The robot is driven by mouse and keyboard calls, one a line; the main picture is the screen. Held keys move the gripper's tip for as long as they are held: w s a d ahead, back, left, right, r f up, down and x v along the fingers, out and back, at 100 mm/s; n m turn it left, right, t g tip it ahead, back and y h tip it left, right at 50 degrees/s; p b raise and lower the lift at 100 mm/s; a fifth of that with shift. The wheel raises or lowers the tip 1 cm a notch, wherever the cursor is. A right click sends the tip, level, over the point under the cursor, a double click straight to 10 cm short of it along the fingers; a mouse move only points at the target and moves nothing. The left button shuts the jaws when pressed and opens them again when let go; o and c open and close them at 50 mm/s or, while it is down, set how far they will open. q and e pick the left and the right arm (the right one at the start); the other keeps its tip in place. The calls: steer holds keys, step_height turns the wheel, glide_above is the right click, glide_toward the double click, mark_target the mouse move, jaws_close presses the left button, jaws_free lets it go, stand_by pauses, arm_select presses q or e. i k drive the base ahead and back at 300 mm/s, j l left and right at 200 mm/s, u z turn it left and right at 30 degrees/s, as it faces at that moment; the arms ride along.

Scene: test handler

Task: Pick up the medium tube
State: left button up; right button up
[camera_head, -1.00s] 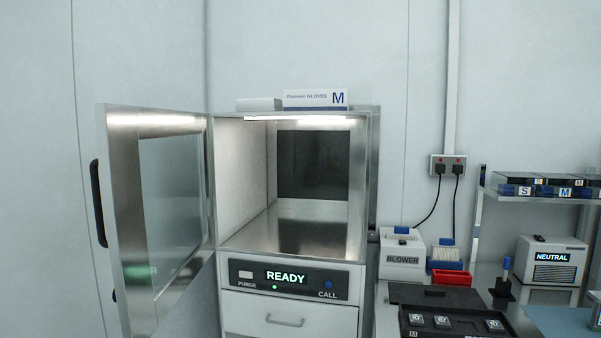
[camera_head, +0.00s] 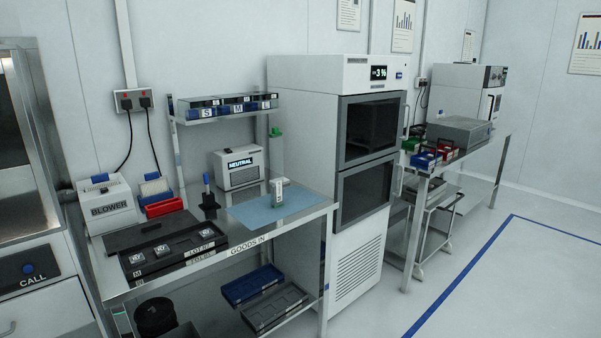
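Neither of my grippers is in view.
A tall cabinet (camera_head: 350,228) stands to the right. Floor (camera_head: 490,290) at front right is clear.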

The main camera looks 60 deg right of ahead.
mark_target(275, 144)
steer(key=z, duration=1.9)
